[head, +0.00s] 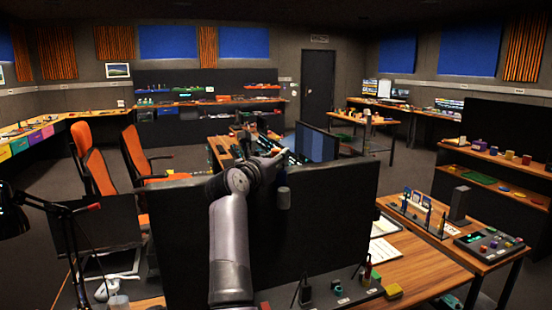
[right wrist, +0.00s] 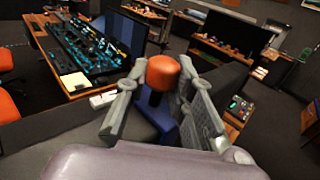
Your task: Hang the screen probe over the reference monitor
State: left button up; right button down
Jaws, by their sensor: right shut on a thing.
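The reference monitor appears to be the large black panel (head: 330,215) in front of me, seen from its back in the head view. My right arm reaches up to its top edge, and my right gripper (head: 268,163) is there, partly hidden by its own wrist. In the right wrist view my right gripper (right wrist: 162,88) is shut on the screen probe (right wrist: 163,72), which shows an orange rounded top, a dark stem and a blue part below. A small grey cylinder (head: 283,198) hangs against the panel's back, apparently part of the probe. My left gripper is not in view.
A second monitor with a bluish screen (head: 316,145) stands behind the panel, by a desk with a control console (right wrist: 85,45). A wooden desk (head: 425,265) with papers and small items lies to the right. Orange chairs (head: 135,155) and a black lamp (head: 15,215) are to the left.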

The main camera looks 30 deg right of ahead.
jog(key=c, duration=1.3)
grip_release()
jog(key=shift+c, duration=0.2)
jog(key=shift+o, duration=0.2)
